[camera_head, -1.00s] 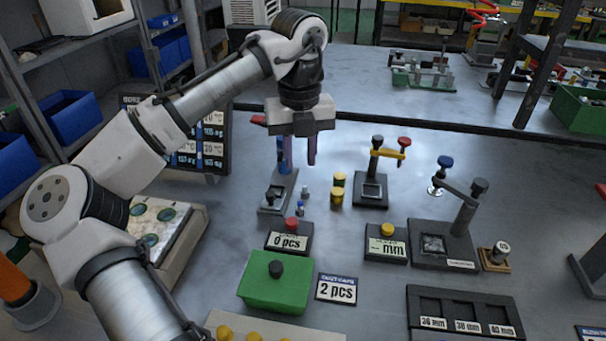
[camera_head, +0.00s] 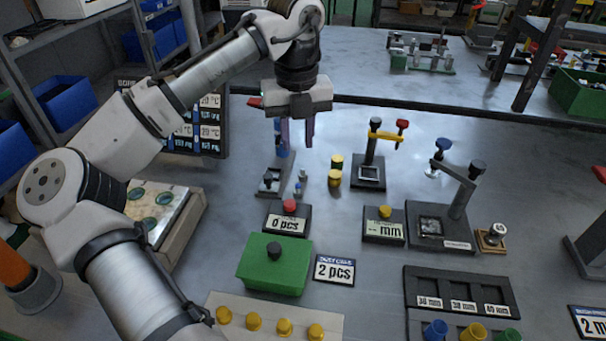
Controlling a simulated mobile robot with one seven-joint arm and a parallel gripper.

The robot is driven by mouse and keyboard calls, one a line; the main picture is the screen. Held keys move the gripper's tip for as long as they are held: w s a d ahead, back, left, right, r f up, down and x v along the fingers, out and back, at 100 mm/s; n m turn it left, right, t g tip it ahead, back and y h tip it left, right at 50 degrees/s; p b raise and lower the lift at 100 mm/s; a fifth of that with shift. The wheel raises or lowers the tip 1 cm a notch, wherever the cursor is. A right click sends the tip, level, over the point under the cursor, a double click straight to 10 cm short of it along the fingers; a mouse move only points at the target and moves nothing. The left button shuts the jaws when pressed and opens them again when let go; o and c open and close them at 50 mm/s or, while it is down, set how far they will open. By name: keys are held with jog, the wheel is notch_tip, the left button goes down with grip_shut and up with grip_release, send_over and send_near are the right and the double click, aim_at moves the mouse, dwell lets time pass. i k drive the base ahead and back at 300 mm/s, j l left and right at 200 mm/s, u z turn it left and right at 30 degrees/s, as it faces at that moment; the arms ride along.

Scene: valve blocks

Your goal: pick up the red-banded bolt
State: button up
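My gripper (camera_head: 296,142) hangs over the back left part of the table, pointing down. Its two purple fingers are apart and nothing shows between them. Behind and below it stands a dark fixture with a blue post (camera_head: 281,150). Two small bolt-like pieces stand upright on the table below the gripper, one farther back (camera_head: 302,175) and one nearer (camera_head: 298,190). They are too small to tell a red band on either. A block with a red knob (camera_head: 290,206) and a "0 pcs" label stands just in front of them.
Two yellow-topped cylinders (camera_head: 335,178) and a black stand with a yellow arm (camera_head: 385,136) are right of the gripper. A green box (camera_head: 274,264), a slotted black tray (camera_head: 460,283) and a clamp fixture (camera_head: 428,226) stand nearer.

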aim_at(302, 176)
jog(key=j+z, duration=0.4)
jog(key=j, duration=0.3)
jog(key=j+z, duration=0.35)
jog(key=j, duration=0.35)
